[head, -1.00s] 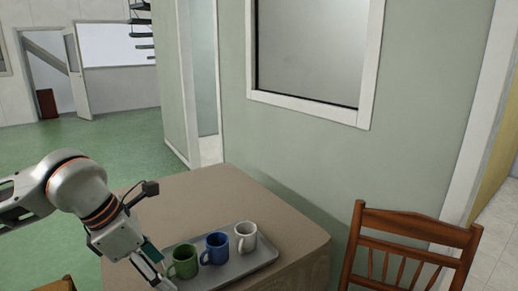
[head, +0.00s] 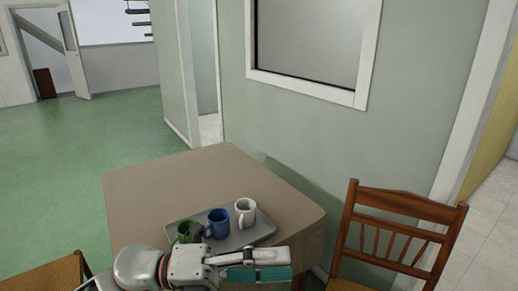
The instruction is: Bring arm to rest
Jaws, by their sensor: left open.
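My left arm comes in at the bottom of the head view. Its gripper (head: 284,266) points right, in front of the tray and table edge in the picture, with teal pads showing. It is open and I see nothing in it. A grey tray (head: 262,232) lies on the brown table (head: 165,185). On it stand a green mug (head: 186,231), a blue mug (head: 217,224) and a white mug (head: 245,212), all upright in a row. My arm hides the tray's near left part and the base of the green mug. My right gripper is out of view.
A wooden chair (head: 402,208) stands right of the table, and part of another chair (head: 48,275) shows at bottom left. A pale green wall (head: 300,130) with a window rises behind the table. Green floor (head: 80,150) is open at left.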

